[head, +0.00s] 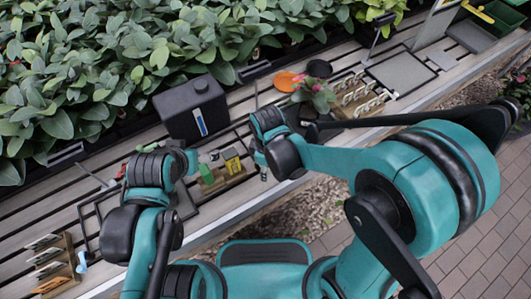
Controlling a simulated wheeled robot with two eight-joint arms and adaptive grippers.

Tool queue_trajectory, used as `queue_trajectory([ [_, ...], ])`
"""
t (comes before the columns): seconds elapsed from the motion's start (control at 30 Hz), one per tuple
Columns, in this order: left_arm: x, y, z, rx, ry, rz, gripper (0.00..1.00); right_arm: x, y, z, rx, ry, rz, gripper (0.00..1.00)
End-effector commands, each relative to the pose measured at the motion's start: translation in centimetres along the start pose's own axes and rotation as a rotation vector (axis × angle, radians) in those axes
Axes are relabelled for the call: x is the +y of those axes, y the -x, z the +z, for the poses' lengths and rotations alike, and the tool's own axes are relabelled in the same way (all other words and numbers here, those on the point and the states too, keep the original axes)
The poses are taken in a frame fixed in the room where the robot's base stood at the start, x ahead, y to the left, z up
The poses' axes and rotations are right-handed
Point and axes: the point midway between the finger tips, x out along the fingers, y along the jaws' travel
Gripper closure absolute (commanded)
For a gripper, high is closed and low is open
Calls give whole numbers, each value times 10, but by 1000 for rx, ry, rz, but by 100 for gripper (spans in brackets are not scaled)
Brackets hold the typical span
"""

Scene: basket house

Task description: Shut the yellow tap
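I cannot pick out a yellow tap with certainty. A small yellow item (232,161) stands on a wooden block between my two arms. A yellow bar-like part (478,12) shows at the far top right, by a green bin. My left gripper (206,157) is at the left of the small yellow item, mostly hidden behind my own wrist. My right gripper (261,168) points down just right of that item, partly hidden by my forearm. The fingers of both are too small to read, and I see nothing clearly held.
A black tank (190,106) with a blue and white strip stands behind my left arm. Another rack (53,265) is bottom left. Leafy plants (120,70) line the slatted bench's back.

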Motion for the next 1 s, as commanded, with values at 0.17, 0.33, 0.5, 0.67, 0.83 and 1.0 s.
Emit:
queue_trajectory([
  [0.17,0,0,0,0,0,0,9,1,0,0,0,0,0,64],
  [0.33,0,-1,1,0,0,0,9,6,0,0,0,0,0,64],
  [0.5,0,6,-4,0,0,0,9,6,10,0,0,1,0,64],
  [0.67,0,20,-14,0,0,0,9,6,31,0,0,1,0,64],
  [0.83,0,34,-25,0,0,0,9,6,53,0,0,1,0,64],
  [1.0,0,46,-33,0,0,0,9,6,71,0,0,1,0,64],
])
